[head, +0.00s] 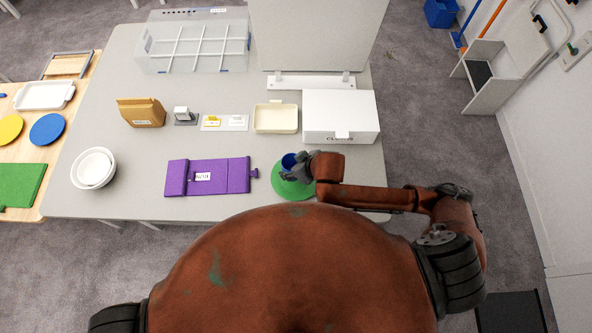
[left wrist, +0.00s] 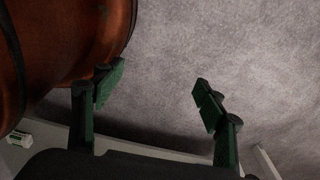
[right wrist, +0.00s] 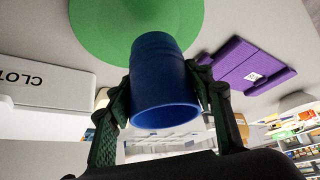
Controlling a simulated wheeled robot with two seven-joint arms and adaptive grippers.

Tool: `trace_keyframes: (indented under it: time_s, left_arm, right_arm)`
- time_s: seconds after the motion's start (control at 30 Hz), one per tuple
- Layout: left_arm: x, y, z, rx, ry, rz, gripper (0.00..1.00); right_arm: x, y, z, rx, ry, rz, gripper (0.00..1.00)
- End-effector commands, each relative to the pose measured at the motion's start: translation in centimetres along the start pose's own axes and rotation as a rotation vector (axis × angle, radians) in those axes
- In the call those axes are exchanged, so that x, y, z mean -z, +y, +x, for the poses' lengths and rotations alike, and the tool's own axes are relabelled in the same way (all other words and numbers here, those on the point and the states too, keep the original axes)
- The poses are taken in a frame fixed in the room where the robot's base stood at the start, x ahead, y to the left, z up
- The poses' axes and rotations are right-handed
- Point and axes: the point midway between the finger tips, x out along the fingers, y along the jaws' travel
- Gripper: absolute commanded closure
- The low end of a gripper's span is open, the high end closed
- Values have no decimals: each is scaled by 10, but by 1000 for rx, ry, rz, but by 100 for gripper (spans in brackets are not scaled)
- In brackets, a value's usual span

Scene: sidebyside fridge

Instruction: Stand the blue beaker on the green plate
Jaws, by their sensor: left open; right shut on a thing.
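The blue beaker (right wrist: 163,80) is between the fingers of my right gripper (right wrist: 165,95), which is shut on it, as the right wrist view shows. The green plate (head: 293,189) lies on the grey table near its front edge; it also shows in the right wrist view (right wrist: 105,35). In the head view the beaker (head: 289,161) is at the plate's far side, partly hidden by my right gripper (head: 296,168). I cannot tell whether its base touches the plate. My left gripper (left wrist: 155,95) is open and empty over the floor, beside my own body.
A purple folded case (head: 208,176) lies just left of the plate. A white box (head: 341,117) and a cream tray (head: 275,118) stand behind it. White bowls (head: 93,168), a brown bag (head: 141,112) and a clear crate (head: 193,46) are farther off on the table.

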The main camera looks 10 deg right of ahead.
Motion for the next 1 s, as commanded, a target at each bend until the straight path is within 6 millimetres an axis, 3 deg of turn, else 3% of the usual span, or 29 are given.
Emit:
trace_keyframes:
  time_s: [0.27, 0.47, 0.87, 0.9, 1.0]
  left_arm:
    - [4, -1, 1, 1, 4, 2, 34]
    - [14, -3, -1, 3, 17, 4, 34]
    - [13, -3, -2, 3, 16, 4, 34]
    - [12, -3, -1, 3, 15, 4, 34]
    - [10, -3, -1, 3, 13, 4, 34]
  right_arm:
    - [-14, 18, 16, -2, -2, 1, 77]
    - [-27, 14, 38, 1, -1, 0, 77]
    - [-30, 14, 42, 1, 0, 1, 77]
    - [-30, 14, 42, 1, 0, 0, 50]
    - [-30, 14, 42, 1, 0, 0, 43]
